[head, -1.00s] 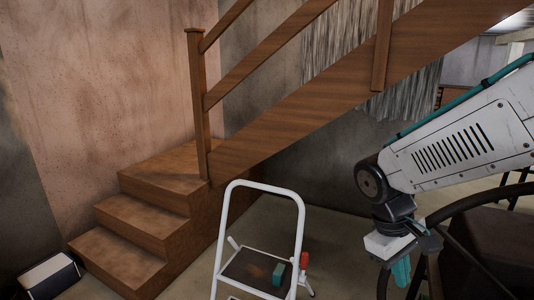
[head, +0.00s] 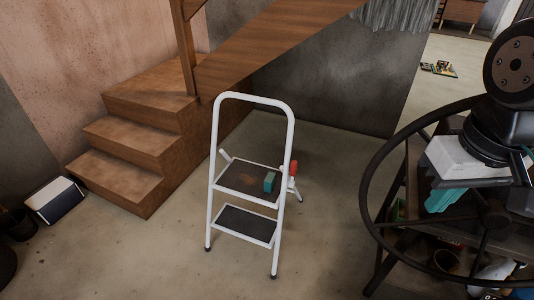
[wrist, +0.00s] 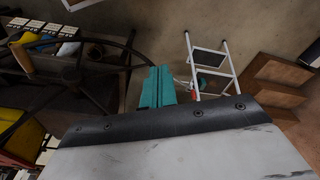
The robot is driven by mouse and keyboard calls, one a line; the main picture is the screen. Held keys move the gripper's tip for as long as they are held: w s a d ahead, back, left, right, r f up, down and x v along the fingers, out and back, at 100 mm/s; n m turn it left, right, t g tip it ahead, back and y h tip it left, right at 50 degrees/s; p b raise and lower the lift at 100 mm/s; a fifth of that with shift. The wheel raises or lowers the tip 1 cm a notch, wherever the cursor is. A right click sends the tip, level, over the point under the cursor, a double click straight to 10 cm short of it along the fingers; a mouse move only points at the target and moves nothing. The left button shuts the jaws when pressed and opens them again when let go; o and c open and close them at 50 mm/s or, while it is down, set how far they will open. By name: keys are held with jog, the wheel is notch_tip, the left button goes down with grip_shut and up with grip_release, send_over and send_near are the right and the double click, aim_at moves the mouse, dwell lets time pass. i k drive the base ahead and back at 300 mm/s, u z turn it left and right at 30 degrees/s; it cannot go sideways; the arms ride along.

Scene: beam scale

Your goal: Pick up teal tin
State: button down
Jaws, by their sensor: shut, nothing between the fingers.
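The teal tin (head: 270,182) is a small box-like block on the upper step of a white step ladder (head: 289,140). It sits near the right side of that step. My gripper (head: 440,200) has teal fingers and is at the right of the head view, well apart from the ladder. In the wrist view the fingers (wrist: 157,86) are pressed together with nothing between them. The ladder (wrist: 231,65) also shows there, beyond the fingers and to their right; I cannot make out the tin surely.
A large dark wheel (head: 372,160) and a cluttered shelf stand at the right, close to my gripper. Wooden stairs (head: 135,140) rise behind the ladder. A white-and-dark box (head: 55,200) lies at the left. The floor (head: 330,235) between ladder and wheel is clear.

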aim_at(269, 182)
jog(key=u, duration=0.5)
jog(key=k, duration=0.6)
jog(key=u, duration=1.4)
jog(key=i, duration=2.2)
jog(key=z, duration=1.45)
jog(key=i, duration=0.45)
jog(key=z, duration=0.3)
